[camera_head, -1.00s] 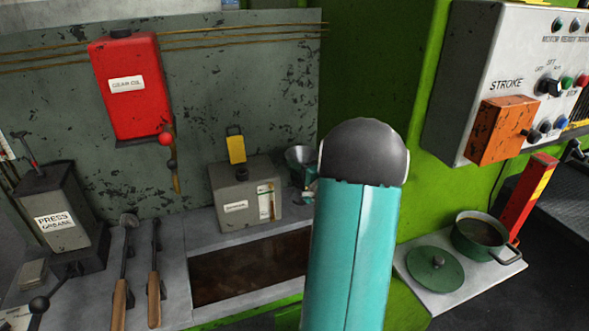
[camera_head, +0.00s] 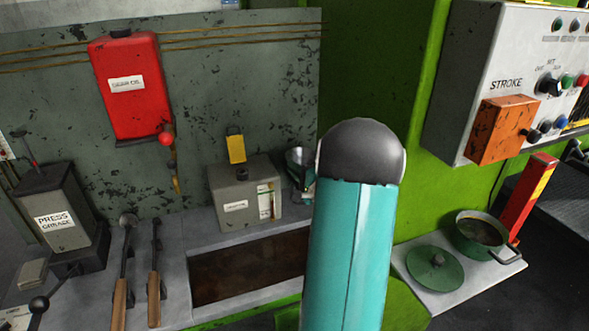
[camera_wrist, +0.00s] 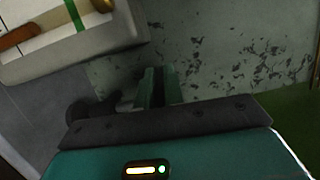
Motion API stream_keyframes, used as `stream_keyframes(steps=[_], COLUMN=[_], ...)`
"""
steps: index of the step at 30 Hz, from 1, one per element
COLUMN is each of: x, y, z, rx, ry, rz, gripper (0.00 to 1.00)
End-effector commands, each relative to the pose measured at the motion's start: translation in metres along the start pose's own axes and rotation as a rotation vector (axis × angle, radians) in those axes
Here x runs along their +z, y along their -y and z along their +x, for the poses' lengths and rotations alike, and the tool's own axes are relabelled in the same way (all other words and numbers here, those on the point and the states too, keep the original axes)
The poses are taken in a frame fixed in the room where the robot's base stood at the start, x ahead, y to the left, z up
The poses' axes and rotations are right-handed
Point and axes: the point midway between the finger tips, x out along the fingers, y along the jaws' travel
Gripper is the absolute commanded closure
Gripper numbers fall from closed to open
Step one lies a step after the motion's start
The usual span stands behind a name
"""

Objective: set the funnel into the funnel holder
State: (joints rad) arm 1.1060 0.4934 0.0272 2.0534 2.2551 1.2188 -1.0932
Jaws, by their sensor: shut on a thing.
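The grey metal funnel (camera_head: 297,158) is at the back right of the bench in the head view, beside the grey box. Its wide mouth is up and it leans a little. My gripper (camera_wrist: 157,88) shows as two green fingers close together in the wrist view, shut on the funnel. In the head view my arm hides most of the gripper. A dark shape lies left of the fingers in the wrist view; I cannot tell whether it is the funnel holder or a shadow. I cannot make out the holder clearly, nor whether the funnel touches it.
The grey box (camera_head: 238,190) with a yellow flap stands just left of the funnel. A dark recessed tray (camera_head: 245,273) lies in front. A red gear oil tank (camera_head: 128,90) hangs on the back panel (camera_head: 240,95). The green press wall (camera_head: 375,80) is at the right.

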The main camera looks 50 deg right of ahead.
Motion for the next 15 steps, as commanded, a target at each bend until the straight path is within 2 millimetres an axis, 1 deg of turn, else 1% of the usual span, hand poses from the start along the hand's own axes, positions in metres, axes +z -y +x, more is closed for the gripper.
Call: stream_keyframes(steps=[15], x=[0.0], y=[-0.011], z=[-0.001], rx=[-0.001], ry=[0.0], rz=[-0.001], gripper=[1.0])
